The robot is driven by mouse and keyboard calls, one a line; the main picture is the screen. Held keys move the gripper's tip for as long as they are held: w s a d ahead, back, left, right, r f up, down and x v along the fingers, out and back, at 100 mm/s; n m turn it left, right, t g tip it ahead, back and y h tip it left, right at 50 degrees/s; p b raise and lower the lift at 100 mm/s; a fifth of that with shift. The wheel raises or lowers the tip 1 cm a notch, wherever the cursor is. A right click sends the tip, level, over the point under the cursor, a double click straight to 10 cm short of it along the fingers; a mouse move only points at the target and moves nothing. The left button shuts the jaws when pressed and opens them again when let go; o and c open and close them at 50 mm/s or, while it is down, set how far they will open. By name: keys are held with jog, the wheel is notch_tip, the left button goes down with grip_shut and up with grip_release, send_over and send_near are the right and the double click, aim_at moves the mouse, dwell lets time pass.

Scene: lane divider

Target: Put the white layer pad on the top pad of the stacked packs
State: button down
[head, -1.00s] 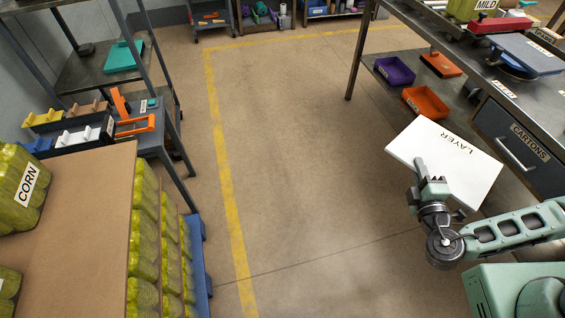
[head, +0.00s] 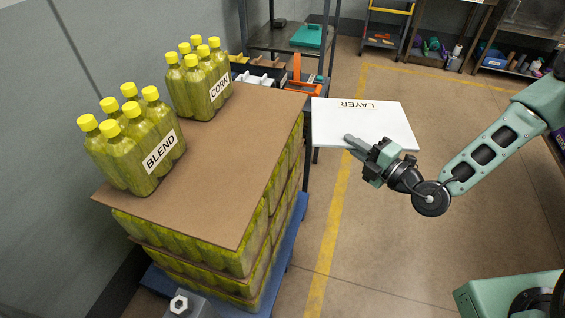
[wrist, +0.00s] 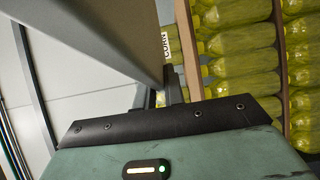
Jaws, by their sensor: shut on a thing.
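The white layer pad (head: 375,122), marked LAYER, is held flat out in the air by my gripper (head: 358,144), which is shut on its near edge. The pad is to the right of the stacked packs (head: 262,235). The brown top pad (head: 225,165) of the stack carries a pack of yellow-capped bottles marked CORN (head: 200,85) at the back and one marked BLEND (head: 138,145) at the left. Its front right part is bare. In the wrist view the white pad (wrist: 95,40) shows as a grey slab, with stacked bottles (wrist: 240,75) beyond; the fingertips are hidden.
The stack stands on a blue pallet (head: 293,238) beside a grey wall (head: 50,100). A metal shelf with a teal item (head: 306,36) and orange parts (head: 300,85) stands behind it. Open floor (head: 400,240) with a yellow line lies to the right.

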aim_at(319, 145)
jog(key=a+n+g+y+b, duration=0.1)
jog(key=a, duration=0.2)
jog(key=a+n+g+y+b, duration=0.1)
jog(key=a, duration=0.1)
jog(key=a+r+n+g+y+b, duration=0.1)
jog(key=a+g, duration=0.1)
jog(key=a, duration=0.1)
jog(key=shift+s+a+n+y, duration=0.2)
jog(key=shift+a+n+y, duration=0.1)
jog(key=shift+a, duration=0.05)
jog(key=s+a+r+n+g+y+b, duration=0.2)
jog(key=a+g+b, duration=0.15)
jog(key=a, duration=0.35)
notch_tip(319, 145, down, 9)
jog(key=a, duration=0.1)
jog(key=shift+s+f+n+b, duration=0.2)
jog(key=shift+s+n+b, duration=0.1)
jog(key=shift+s+b, duration=0.1)
jog(key=shift+f, duration=0.1)
jog(key=c, duration=1.5)
grip_release()
